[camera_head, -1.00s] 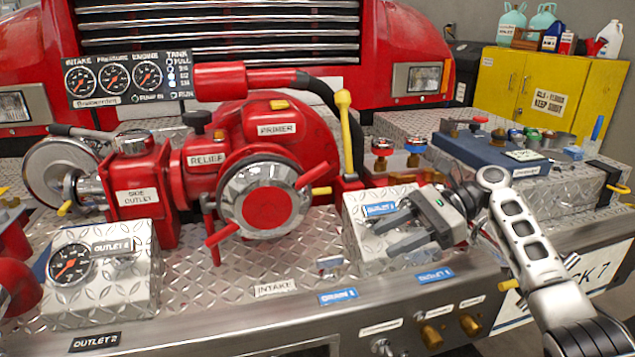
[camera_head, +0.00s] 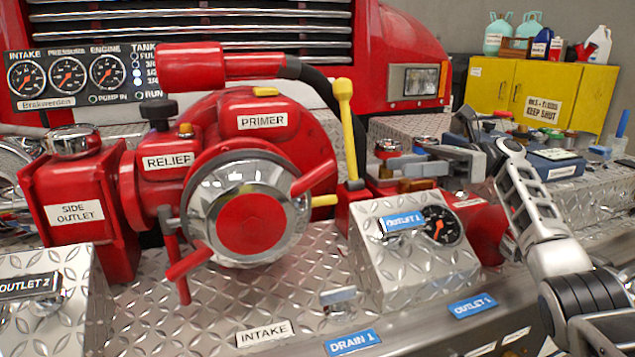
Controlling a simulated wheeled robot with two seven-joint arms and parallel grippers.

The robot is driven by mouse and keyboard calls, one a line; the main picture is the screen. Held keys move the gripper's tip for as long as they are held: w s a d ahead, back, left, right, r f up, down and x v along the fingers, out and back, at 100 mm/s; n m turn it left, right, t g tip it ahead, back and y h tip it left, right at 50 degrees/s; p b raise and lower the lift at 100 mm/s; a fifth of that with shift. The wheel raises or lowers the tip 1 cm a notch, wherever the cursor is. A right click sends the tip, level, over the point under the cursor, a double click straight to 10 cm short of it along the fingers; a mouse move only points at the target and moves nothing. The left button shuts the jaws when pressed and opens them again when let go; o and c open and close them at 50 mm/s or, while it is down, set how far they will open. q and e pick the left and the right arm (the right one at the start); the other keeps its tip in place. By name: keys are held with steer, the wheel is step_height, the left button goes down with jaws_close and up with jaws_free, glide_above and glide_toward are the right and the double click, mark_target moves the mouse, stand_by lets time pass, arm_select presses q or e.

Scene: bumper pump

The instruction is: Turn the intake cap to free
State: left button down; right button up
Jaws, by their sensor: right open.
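The intake cap (camera_head: 251,222) is a chrome disc with a red centre and red lug handles. It sits on the front of the red pump, above the INTAKE label (camera_head: 264,333). One lug points up and right, another down and left. A yellow-tipped lever (camera_head: 323,200) sticks out at its right side. My right gripper (camera_head: 408,156) is right of the cap, above and behind the OUTLET 1 box. Its fingers are apart, point left and hold nothing I can see. It does not touch the cap. My left gripper is not in view.
The OUTLET 1 box (camera_head: 418,268) with a gauge stands right of the cap. A yellow-knobbed lever (camera_head: 345,130) rises behind it. The SIDE OUTLET housing (camera_head: 78,215) and OUTLET 2 box (camera_head: 45,305) are at the left. The tread plate (camera_head: 200,325) below the cap is mostly clear.

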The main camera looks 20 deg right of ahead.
mark_target(321, 180)
steer(key=a, duration=0.9)
steer(key=a+b, duration=0.1)
steer(key=a, duration=0.4)
steer(key=shift+w+a, duration=0.1)
steer(key=shift+w, duration=0.3)
steer(key=shift+a, duration=0.45)
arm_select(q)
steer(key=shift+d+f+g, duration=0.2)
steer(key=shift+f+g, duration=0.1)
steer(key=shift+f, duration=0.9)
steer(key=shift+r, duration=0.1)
arm_select(e)
steer(key=shift+r, duration=0.1)
jaws_close()
